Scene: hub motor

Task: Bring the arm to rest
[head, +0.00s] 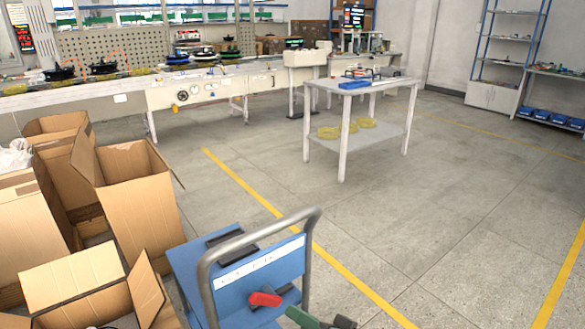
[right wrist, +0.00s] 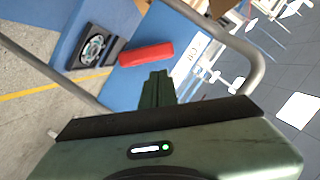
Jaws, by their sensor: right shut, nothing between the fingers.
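My right gripper (head: 291,312) shows at the bottom edge of the head view, dark green, beside the blue cart (head: 187,260). In the right wrist view its fingers (right wrist: 157,76) are together, with nothing between them. They point toward the cart, just short of a red block-like item (right wrist: 146,54) in the picture; whether they touch it I cannot tell. The red item also shows in the head view (head: 264,299). My left gripper is not in view.
The cart's grey tube handle (head: 206,268) arches close to my right gripper. Open cardboard boxes (head: 140,200) stand at left. A white table (head: 385,83) with yellow rings on its lower shelf stands farther back. The floor right of the cart is clear.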

